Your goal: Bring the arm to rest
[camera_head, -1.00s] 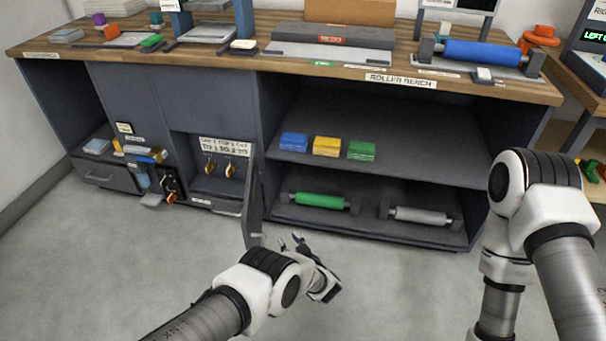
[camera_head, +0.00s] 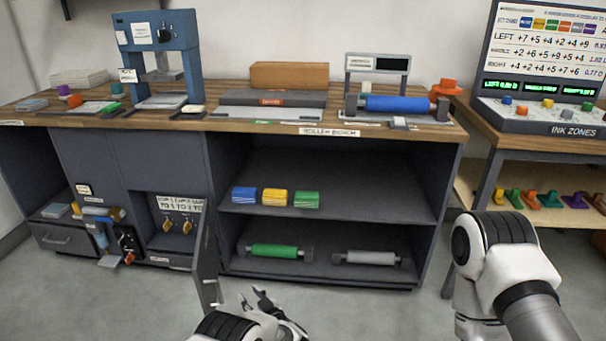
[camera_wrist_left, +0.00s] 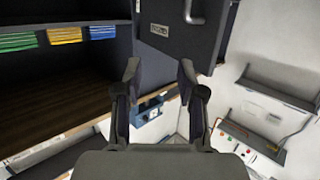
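My left gripper (camera_head: 262,303) is low in the head view, in front of the bench, just right of the open cabinet door. Its fingers are spread with nothing between them. In the left wrist view its two fingers (camera_wrist_left: 160,100) stand apart and empty. The cabinet door (camera_head: 207,254) stands swung outward beside the gripper, and it also shows in the left wrist view (camera_wrist_left: 180,30). My right arm (camera_head: 500,265) comes in at the lower right, bent downward. Its gripper is out of the frame.
The bench top (camera_head: 330,128) carries a blue press (camera_head: 158,50) and a blue roller (camera_head: 397,103). Blue, yellow and green stacks (camera_head: 275,197) sit on the upper shelf. A green roller (camera_head: 274,250) and grey roller (camera_head: 370,257) lie below. An ink zones console (camera_head: 545,118) stands right. The floor in front is open.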

